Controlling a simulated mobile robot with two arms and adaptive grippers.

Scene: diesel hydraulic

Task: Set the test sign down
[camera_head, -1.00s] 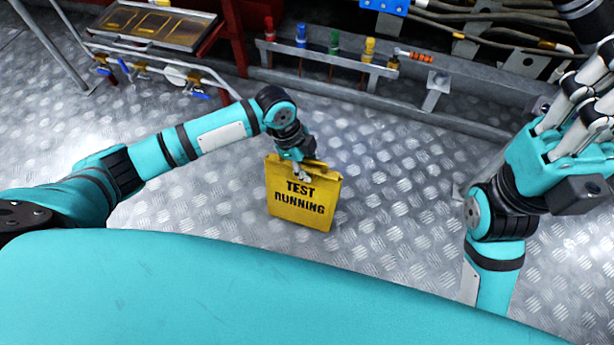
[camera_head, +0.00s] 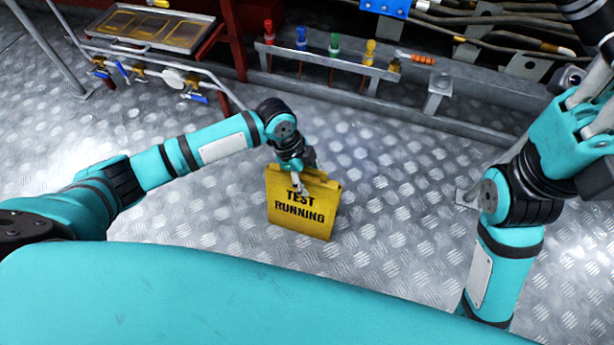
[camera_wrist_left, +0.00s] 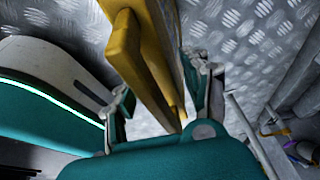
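The yellow test sign (camera_head: 302,213), lettered "TEST RUNNING", is upright over the metal floor, in the middle of the head view. Its lower edge is at or close to the floor; I cannot tell if it touches. My left gripper (camera_head: 302,186) is at its top edge. In the left wrist view, the sign's two yellow panels (camera_wrist_left: 138,65) lie between the fingers of my left gripper (camera_wrist_left: 162,105). The fingers are spread, with a gap showing on the left side. My right gripper (camera_head: 590,110) is at the right edge, away from the sign, its fingers partly cut off.
The floor (camera_head: 390,225) around the sign is clear. Behind is a grey rack (camera_head: 330,60) with coloured-top pieces. A metal tray (camera_head: 150,27) and pipes with valves (camera_head: 165,75) are at upper left. Hoses (camera_head: 500,30) and a blue block (camera_head: 385,7) are at upper right.

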